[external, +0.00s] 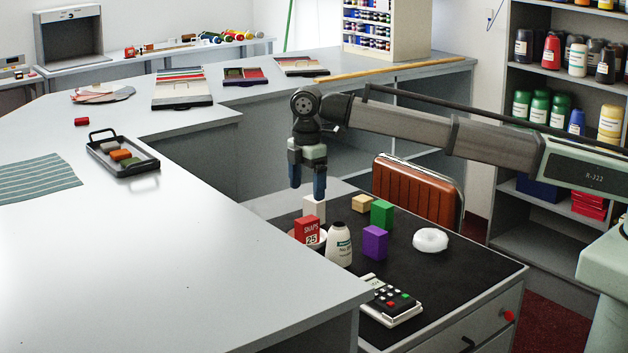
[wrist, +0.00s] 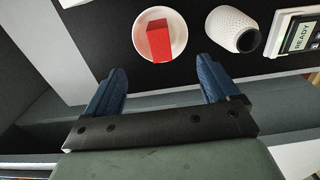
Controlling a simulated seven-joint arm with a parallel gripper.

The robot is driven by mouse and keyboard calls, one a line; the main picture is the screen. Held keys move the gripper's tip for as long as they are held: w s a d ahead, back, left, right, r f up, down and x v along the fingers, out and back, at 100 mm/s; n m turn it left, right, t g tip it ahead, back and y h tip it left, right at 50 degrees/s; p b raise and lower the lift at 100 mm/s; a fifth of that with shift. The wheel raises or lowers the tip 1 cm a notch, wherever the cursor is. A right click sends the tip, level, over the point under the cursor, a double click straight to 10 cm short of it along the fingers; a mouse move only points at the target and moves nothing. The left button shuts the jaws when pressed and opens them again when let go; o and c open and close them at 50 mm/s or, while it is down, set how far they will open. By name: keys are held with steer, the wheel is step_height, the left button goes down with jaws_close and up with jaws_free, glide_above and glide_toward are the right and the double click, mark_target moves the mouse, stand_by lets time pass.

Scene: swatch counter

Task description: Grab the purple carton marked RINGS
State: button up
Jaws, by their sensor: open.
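The purple carton (external: 375,242) stands upright on the black counter top, right of the white cone-shaped spool and in front of the green block. No marking on it can be read from here. It does not show in the wrist view. My gripper (external: 307,193) is open and empty, pointing down above the white block, to the left of the purple carton and higher. In the wrist view the two blue fingers (wrist: 162,75) are spread apart with nothing between them.
A red SNAPS carton (external: 307,230) sits in a white dish (wrist: 181,47). Nearby stand the white spool (external: 339,245), a white block (external: 314,207), a green block (external: 382,213), a tan block (external: 362,203), a white round thing (external: 430,240) and a calculator (external: 391,301).

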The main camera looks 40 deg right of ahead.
step_height(320, 180, up, 5)
steer(key=s+d+m+y, duration=0.7)
steer(key=d+m, duration=0.4)
steer(key=m, duration=0.7)
steer(key=s+d+m+y, duration=0.65)
steer(key=d+m, duration=0.55)
steer(key=m, duration=0.5)
glide_toward(375, 240)
steer(key=shift+m, duration=0.3)
steer(key=w+a+f, duration=0.1)
steer(key=a+f, duration=0.1)
steer(key=a, duration=0.1)
steer(key=shift+w+f, duration=0.2)
steer(key=shift+w, duration=0.15)
steer(key=shift+f+x, duration=0.1)
steer(key=shift+x, duration=1.25)
steer(key=shift+f+x, duration=0.15)
steer(key=shift+x, duration=1.15)
steer(key=shift+d, duration=0.15)
